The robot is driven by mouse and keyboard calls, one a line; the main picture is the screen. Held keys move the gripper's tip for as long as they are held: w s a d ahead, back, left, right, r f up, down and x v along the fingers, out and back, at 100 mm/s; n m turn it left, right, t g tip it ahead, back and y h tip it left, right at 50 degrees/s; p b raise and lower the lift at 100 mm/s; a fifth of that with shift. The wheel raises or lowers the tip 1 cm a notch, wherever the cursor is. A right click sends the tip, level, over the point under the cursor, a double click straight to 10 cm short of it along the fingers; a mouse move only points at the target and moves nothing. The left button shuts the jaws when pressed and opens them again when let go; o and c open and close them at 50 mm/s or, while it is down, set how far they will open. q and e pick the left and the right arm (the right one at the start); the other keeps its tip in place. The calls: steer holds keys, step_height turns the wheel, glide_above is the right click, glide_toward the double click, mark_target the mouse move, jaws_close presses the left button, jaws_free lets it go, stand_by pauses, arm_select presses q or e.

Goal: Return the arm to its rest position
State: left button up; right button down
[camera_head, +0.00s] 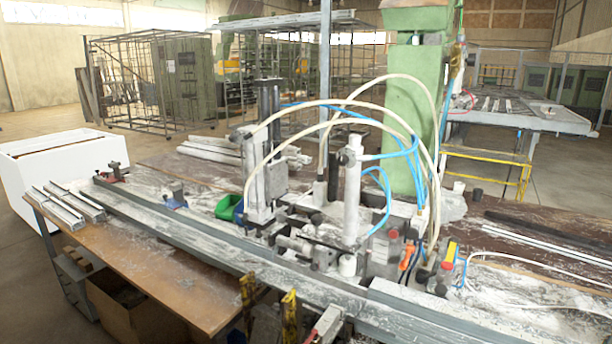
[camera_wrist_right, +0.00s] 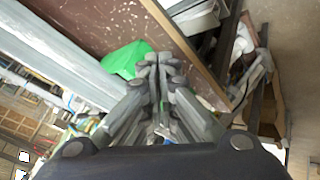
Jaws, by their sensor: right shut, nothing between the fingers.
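My right gripper (camera_wrist_right: 156,62) shows in the right wrist view with its fingers together and nothing between them. Its fingertips point toward a bright green object (camera_wrist_right: 124,60) on a brown surface; I cannot tell whether they touch it. No arm or gripper of mine shows in the head view. There, the clamp machine (camera_head: 350,190), with pale and blue hoses, stands on the brown bench (camera_head: 150,282).
Long grey profiles (camera_head: 215,243) run along the bench's front, with a small green bin (camera_head: 229,207) behind them. A white crate (camera_head: 55,160) stands at the left. A green column (camera_head: 412,110) rises behind the machine. A cardboard box (camera_head: 125,305) sits below the bench.

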steer(key=s+a+f+m+g+y, duration=0.1)
steer(key=s+a+f+m+g, duration=0.1)
steer(key=s, duration=0.4)
steer(key=s+a+f+m+g+y, duration=0.1)
steer(key=s+a+f+g, duration=0.15)
steer(key=s, duration=0.25)
step_height(320, 180, down, 28)
steer(key=s+g+b, duration=0.1)
steer(key=s+b, duration=0.1)
steer(key=s+d+f+g, duration=0.1)
steer(key=s+d+f, duration=0.2)
steer(key=s+f, duration=1.3)
steer(key=shift+s+d+f+b, duration=0.15)
steer(key=shift+s+f+b, duration=0.2)
steer(key=shift+f, duration=0.45)
steer(key=shift+w+g, duration=0.1)
steer(key=shift+g, duration=0.15)
